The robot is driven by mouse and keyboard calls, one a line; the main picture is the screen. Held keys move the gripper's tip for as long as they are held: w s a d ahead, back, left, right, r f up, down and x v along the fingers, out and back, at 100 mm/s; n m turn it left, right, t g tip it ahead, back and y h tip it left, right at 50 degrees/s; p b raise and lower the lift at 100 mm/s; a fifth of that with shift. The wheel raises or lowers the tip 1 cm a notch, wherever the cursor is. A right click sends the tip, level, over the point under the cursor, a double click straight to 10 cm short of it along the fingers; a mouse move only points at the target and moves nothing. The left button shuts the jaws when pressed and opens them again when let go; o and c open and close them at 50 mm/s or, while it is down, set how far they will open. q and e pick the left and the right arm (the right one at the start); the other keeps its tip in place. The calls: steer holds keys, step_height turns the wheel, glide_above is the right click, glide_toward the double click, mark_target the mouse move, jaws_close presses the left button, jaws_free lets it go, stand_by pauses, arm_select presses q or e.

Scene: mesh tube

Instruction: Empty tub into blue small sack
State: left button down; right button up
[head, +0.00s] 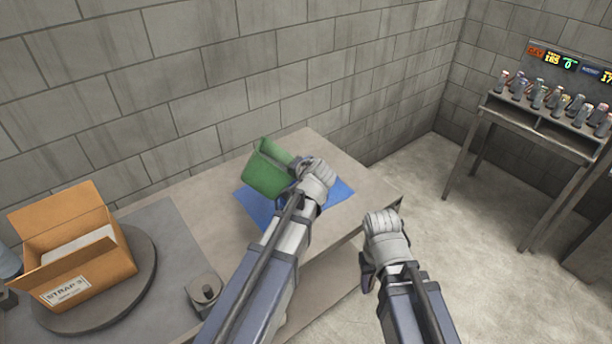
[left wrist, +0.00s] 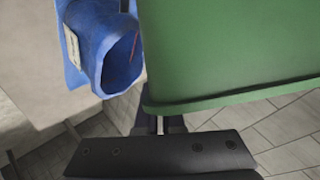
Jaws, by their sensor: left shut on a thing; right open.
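The green tub (head: 265,172) is held tilted over the table at its far side. It fills the upper right of the left wrist view (left wrist: 230,45). My left gripper (head: 298,170) is shut on the tub's edge. Flat blue material (head: 258,208) shows below the tub in the head view; I cannot tell there whether it is the sack or a mat. The blue small sack (left wrist: 100,45), with a pale label and an open mouth, is beside the tub in the left wrist view. The tub's contents are hidden. My right gripper (head: 370,262) is open and empty, off the table's right edge.
An open cardboard box (head: 85,262) stands on a round turntable (head: 130,300) at the left. A small grey device (head: 205,293) sits near the table's front. A rack table (head: 545,125) with several bottles stands at the right. The table's (head: 375,190) far right corner is clear.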

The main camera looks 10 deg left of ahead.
arm_select(q)
steer(key=shift+w+d+f+m+g+y+b, duration=0.3)
steer(key=shift+f+m+g+y+b, duration=0.2)
steer(key=shift+f+y+b, duration=0.15)
arm_select(e)
steer(key=shift+w+d+f, duration=0.15)
steer(key=shift+d+f, duration=0.15)
steer(key=shift+f, duration=0.35)
arm_select(q)
steer(key=shift+w+d+f+m+g+y+b, duration=0.15)
steer(key=shift+d+f+m+g+y+b, duration=0.15)
steer(key=shift+f+m+y+b, duration=0.3)
steer(key=shift+w+d+f+m+g+y+b, duration=0.2)
steer(key=shift+f+g+b, duration=0.25)
steer(key=shift+b, duration=0.35)
arm_select(e)
steer(key=shift+w+d+f, duration=0.1)
steer(key=shift+d+f, duration=0.1)
steer(key=shift+f, duration=0.55)
steer(key=shift+w+d+f, duration=0.1)
steer(key=shift+d+f, duration=0.05)
steer(key=shift+f, duration=0.55)
arm_select(q)
steer(key=shift+s+a+r+n+t+h+p, duration=0.25)
steer(key=shift+r+n+t+h+p, duration=0.2)
steer(key=shift+p, duration=0.3)
arm_select(e)
steer(key=shift+s+a+r, duration=0.1)
steer(key=shift+r, duration=0.65)
